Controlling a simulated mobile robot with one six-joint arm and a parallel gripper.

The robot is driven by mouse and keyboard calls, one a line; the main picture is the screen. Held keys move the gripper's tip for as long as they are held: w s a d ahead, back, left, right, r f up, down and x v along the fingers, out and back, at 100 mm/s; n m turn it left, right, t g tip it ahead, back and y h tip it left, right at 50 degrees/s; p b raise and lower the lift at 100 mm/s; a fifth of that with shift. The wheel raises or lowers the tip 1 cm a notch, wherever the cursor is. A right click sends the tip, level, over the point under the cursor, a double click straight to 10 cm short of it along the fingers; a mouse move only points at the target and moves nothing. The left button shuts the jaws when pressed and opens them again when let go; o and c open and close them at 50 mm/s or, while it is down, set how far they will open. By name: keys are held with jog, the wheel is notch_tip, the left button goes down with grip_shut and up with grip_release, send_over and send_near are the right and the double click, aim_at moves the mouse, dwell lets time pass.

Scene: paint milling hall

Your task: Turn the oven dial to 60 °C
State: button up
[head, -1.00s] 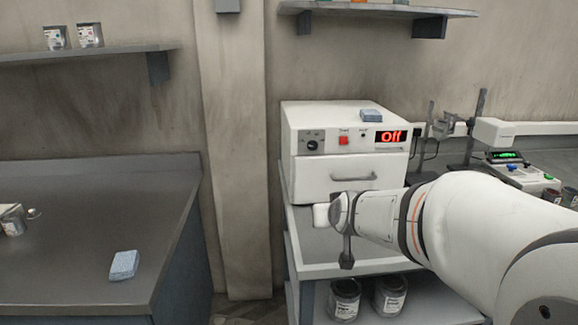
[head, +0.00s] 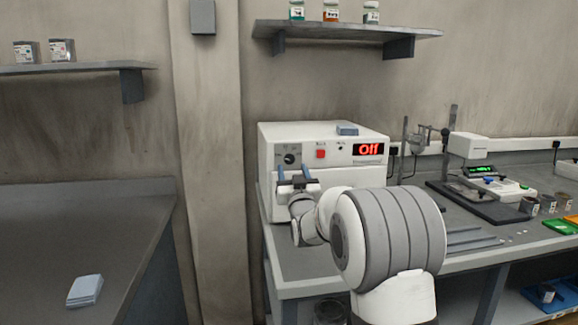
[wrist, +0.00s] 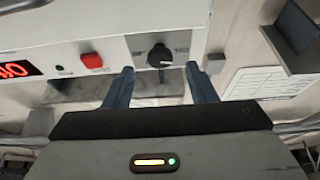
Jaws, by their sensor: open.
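The white oven (head: 330,150) stands on the bench against the back wall, and its red display (head: 368,150) reads "Off". Its black dial (head: 290,158) is at the left of the front panel, beside a red switch (head: 321,154). My gripper (head: 294,172) is open and empty, just below the dial in the head view. In the wrist view the dial (wrist: 160,55) shows above and between the two blue-grey fingers (wrist: 161,75), apart from them. The other scale marks are too small or hidden to read.
A blue cloth (head: 347,130) lies on top of the oven. A balance with a green display (head: 481,170) and stands are on the bench at right. A dark worktop (head: 60,240) with a blue pad (head: 85,290) is at left. A shelf (head: 345,30) hangs above.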

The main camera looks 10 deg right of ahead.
aim_at(290, 160)
jog(key=shift+x, duration=1.7)
